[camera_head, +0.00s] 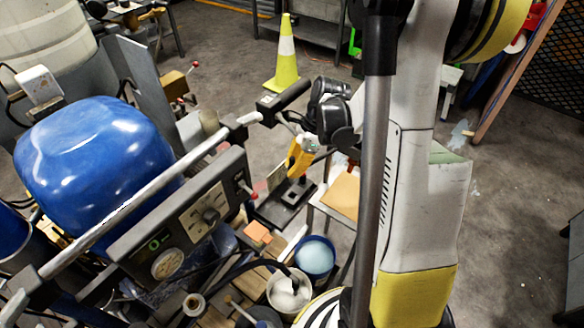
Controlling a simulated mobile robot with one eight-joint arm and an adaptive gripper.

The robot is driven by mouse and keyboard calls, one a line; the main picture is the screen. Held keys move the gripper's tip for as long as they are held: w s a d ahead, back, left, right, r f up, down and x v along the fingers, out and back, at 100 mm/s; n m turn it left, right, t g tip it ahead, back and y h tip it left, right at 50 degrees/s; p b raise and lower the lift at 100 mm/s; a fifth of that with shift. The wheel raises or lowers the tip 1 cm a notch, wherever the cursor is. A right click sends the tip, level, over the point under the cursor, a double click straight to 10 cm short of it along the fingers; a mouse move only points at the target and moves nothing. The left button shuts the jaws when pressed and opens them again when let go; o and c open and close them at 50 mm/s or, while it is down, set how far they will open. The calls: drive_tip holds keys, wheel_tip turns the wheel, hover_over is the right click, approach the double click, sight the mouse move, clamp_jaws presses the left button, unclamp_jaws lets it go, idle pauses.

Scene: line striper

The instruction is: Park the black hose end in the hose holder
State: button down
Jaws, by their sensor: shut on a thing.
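A black hose (250,264) curves across the lower middle. Its right end goes down into a white bucket (274,297) with pale contents. My gripper (301,127) is at the end of the dark wrist, near the right end of the striper's handlebar. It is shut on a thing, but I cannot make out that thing. A yellow piece with a grey top (300,158) is just below my gripper, above a black stand (284,205). I cannot tell whether they touch. I cannot pick out the hose holder for certain.
A blue bucket (315,257) stands beside the white one. A yellow cone (285,60) stands behind. The floor at right is mostly clear.

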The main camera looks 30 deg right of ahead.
sight(293, 182)
drive_tip(key=shift+s+f+b, duration=0.1)
drive_tip(key=shift+f+b, duration=0.35)
drive_tip(key=shift+f, duration=0.05)
drive_tip(key=shift+f+b, duration=1.6)
drive_tip(key=shift+f, duration=0.75)
drive_tip(key=shift+d+f+b, duration=0.1)
drive_tip(key=shift+f+b, duration=1.5)
drive_tip(key=shift+b, duration=0.15)
idle(0.4)
drive_tip(key=c, duration=1)
unclamp_jaws()
drive_tip(key=shift+r, duration=0.1)
drive_tip(key=p+v, duration=0.4)
drive_tip(key=v, duration=0.2)
drive_tip(key=shift+r+p, duration=0.35)
drive_tip(key=shift+r, duration=0.05)
drive_tip(key=shift+s+d, duration=0.1)
